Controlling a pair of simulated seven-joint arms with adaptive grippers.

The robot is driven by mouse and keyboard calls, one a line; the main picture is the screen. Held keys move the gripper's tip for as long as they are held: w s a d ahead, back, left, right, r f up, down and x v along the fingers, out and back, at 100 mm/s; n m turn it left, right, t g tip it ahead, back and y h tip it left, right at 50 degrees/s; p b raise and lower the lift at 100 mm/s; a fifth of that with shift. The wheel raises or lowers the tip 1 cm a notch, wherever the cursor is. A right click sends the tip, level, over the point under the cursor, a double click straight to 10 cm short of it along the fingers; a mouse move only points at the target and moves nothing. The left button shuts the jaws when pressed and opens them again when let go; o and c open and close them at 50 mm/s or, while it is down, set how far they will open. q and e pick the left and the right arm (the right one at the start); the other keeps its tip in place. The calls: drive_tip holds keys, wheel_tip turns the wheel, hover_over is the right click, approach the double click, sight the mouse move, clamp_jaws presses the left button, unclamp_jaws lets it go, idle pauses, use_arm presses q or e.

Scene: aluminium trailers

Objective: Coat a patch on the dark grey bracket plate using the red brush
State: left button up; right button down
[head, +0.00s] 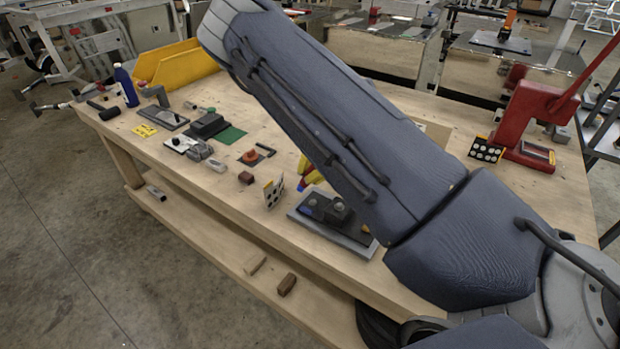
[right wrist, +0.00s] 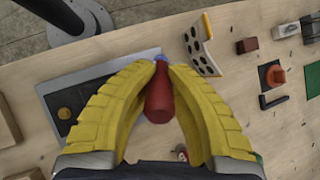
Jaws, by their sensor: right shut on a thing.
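My right gripper (right wrist: 160,70) has yellow ribbed fingers and is shut on the red brush (right wrist: 158,101), whose red handle shows between the fingers. A small blue part shows at the fingertips; the bristles cannot be made out. In the head view, the right gripper (head: 311,174) is mostly hidden behind my right arm, above the table. Below it lies a grey plate with a dark block on it, which looks like the bracket plate (head: 353,243). In the right wrist view, the bracket plate (right wrist: 57,86) is partly covered by the left finger. Whether brush and plate touch cannot be told. My left gripper is not in view.
A white dotted card (head: 273,191) stands upright near the plate. A yellow bin (head: 180,64), blue bottle (head: 126,86) and red press (head: 530,110) stand on the wooden table (head: 212,185).

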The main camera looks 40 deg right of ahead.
drive_tip(key=shift+r, duration=0.15)
drive_tip(key=shift+r, duration=1.35)
drive_tip(key=shift+a+f, duration=0.2)
drive_tip(key=shift+f, duration=0.8)
